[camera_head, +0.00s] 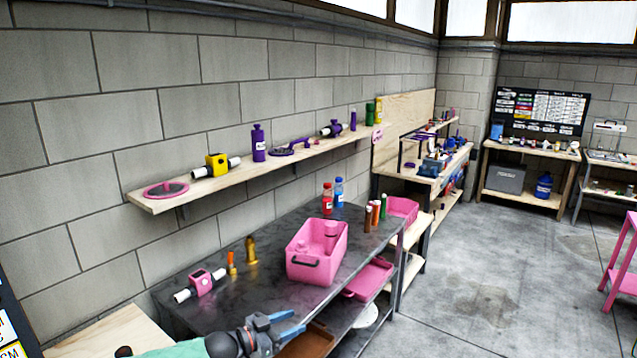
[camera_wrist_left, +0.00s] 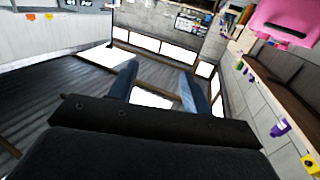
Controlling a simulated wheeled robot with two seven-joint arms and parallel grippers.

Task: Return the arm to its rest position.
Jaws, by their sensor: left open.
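My left gripper (camera_head: 290,325) is at the bottom of the head view, in front of the dark workbench (camera_head: 228,298). Its blue fingers are apart with nothing between them. In the left wrist view the gripper (camera_wrist_left: 158,82) also shows open and empty, its two fingers spread. Its arm comes in from the bottom left and is mostly cut off by the frame edge. My right gripper is not in view.
A pink bin (camera_head: 307,269) stands on the workbench beyond the gripper. A pink filter housing (camera_head: 201,283) and orange and gold items stand nearby. A wooden wall shelf (camera_head: 225,182) holds several parts above. Open concrete floor (camera_head: 490,270) lies to the right.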

